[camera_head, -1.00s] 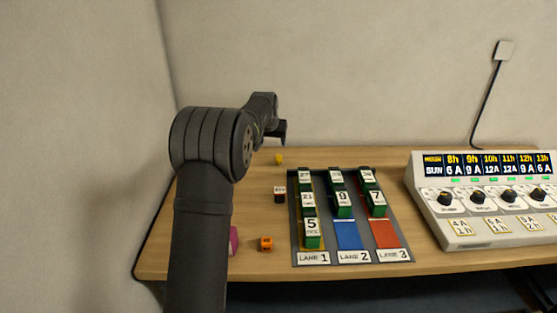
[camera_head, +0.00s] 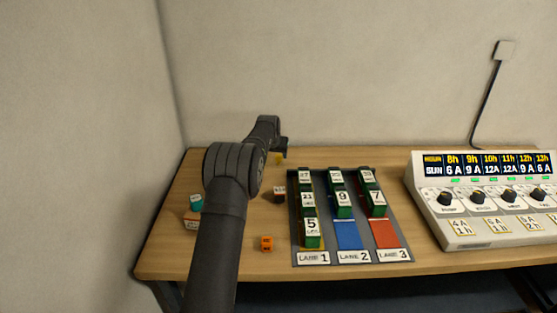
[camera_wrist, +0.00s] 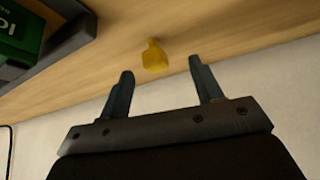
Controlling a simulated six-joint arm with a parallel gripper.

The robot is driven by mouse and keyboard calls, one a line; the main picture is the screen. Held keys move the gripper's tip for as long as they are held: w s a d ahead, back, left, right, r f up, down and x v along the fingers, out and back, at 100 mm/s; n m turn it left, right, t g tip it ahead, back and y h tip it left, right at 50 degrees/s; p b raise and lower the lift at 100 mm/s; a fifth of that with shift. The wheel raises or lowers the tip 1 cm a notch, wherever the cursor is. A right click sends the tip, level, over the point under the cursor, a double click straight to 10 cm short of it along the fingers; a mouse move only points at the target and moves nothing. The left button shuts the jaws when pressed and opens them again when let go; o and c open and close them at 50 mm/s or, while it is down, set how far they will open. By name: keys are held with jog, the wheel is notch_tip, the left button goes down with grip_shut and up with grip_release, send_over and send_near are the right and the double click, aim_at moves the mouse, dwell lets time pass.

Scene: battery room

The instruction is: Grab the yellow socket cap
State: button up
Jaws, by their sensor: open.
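The yellow socket cap (camera_wrist: 155,58) sits on the wooden table in the wrist view, just beyond my fingertips and roughly centred between them. In the head view the cap (camera_head: 279,160) shows as a small yellow spot at the back of the table, partly hidden by my gripper (camera_head: 282,148). In the wrist view my gripper (camera_wrist: 160,78) is open and empty. Its two dark fingers are apart and do not appear to touch the cap.
A rack with three lanes (camera_head: 313,258) of green numbered blocks stands to the right. A dark block (camera_head: 279,194), an orange block (camera_head: 267,243) and a teal piece (camera_head: 196,203) lie on the table (camera_head: 440,266). A control console (camera_head: 480,236) stands far right.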

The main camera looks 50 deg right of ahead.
aim_at(278, 156)
jog(key=shift+s+d+x, duration=0.1)
jog(key=shift+d+x, duration=0.05)
jog(key=shift+x, duration=1.2)
jog(key=shift+s+d+x, duration=0.1)
jog(key=shift+d+x, duration=0.05)
jog(key=shift+x, duration=1.2)
jog(key=shift+r, duration=0.1)
jog(key=c, duration=1.2)
jog(key=shift+r, duration=0.1)
